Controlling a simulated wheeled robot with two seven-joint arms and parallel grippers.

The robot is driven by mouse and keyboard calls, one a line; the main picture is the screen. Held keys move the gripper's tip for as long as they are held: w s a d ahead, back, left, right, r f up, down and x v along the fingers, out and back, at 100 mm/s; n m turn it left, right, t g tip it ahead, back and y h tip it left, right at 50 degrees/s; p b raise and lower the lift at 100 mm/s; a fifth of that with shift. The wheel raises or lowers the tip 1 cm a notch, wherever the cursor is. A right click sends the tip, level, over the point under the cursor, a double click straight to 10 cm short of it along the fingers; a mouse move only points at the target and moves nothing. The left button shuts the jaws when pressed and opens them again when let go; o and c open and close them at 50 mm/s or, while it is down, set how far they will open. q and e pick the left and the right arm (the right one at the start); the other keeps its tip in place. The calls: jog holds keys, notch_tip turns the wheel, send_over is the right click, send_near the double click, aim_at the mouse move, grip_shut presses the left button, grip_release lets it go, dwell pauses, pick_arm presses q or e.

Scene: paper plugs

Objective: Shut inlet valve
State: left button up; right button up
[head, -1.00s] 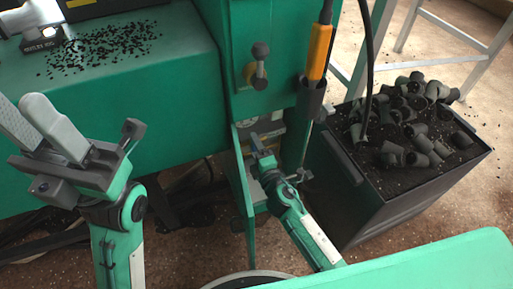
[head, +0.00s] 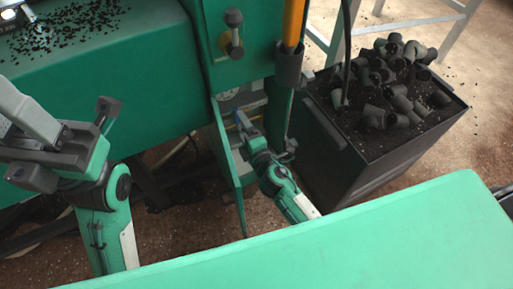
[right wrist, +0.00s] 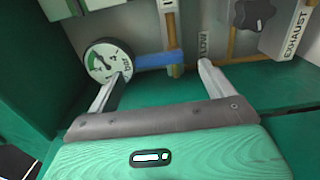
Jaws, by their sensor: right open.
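The blue valve lever (right wrist: 158,61) lies roughly level across a brass-coloured pipe (right wrist: 170,30) in the right wrist view. It also shows as a small blue bar in the head view (head: 242,119). My right gripper (right wrist: 163,72) is open, one finger to each side of the lever, with the lever's bar in the gap beyond the fingertips. I see no clear contact. In the head view my right gripper (head: 252,135) is at the low recess of the green machine. My left gripper (head: 28,118) is at the left edge, its fingertips partly cut off.
A round gauge (right wrist: 107,62) is behind the left finger. A black knob (right wrist: 252,14) stands by the EXHAUST label (right wrist: 296,34) at right. A dark bin (head: 350,160) of grey plugs stands right of the machine. A green surface (head: 330,245) fills the foreground.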

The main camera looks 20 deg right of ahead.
jog(key=s+d, duration=0.2)
jog(key=s, duration=0.8)
jog(key=shift+b, duration=0.3)
